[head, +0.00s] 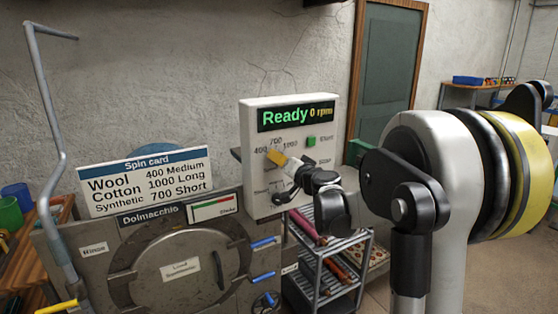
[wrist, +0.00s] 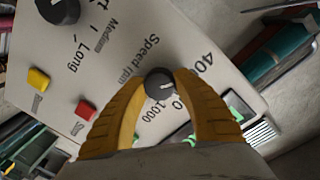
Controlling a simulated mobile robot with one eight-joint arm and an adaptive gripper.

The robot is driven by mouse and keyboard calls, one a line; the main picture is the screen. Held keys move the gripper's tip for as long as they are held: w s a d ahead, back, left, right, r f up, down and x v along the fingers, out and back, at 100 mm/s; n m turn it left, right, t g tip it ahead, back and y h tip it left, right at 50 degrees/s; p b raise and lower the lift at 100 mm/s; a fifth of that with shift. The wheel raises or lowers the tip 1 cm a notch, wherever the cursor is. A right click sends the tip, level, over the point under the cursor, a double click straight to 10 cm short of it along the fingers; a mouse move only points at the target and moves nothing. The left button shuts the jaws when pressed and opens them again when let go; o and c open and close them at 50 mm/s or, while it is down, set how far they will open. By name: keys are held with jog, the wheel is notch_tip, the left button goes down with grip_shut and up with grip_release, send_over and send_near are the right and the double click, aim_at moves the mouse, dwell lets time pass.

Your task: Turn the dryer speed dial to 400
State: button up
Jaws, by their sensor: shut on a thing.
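The speed dial (wrist: 159,84) is a dark round knob on a pale control panel (wrist: 118,75). My gripper (wrist: 160,88) is shut on it, with one yellow finger on each side. A light mark on the dial faces right in the wrist view, seemingly between the 400 label (wrist: 200,65) and a partly hidden label ending in 0; the exact setting is hard to tell. In the head view my gripper (head: 277,157) covers the dial, below the 700 label on the panel (head: 252,125). The display (head: 297,112) reads "Ready 0 rpm".
Another dark knob (wrist: 58,10), a yellow button (wrist: 38,79) and a red button (wrist: 85,110) are on the panel. The green start button (head: 311,141) is close right of my gripper. A spin card (head: 145,181) stands on the machine; a shelf rack (head: 335,262) stands below the panel.

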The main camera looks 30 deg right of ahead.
dwell(0.5)
jog(key=o, duration=1.2)
jog(key=s, duration=1.2)
jog(key=shift+a+r, duration=0.2)
jog(key=shift+r, duration=0.15)
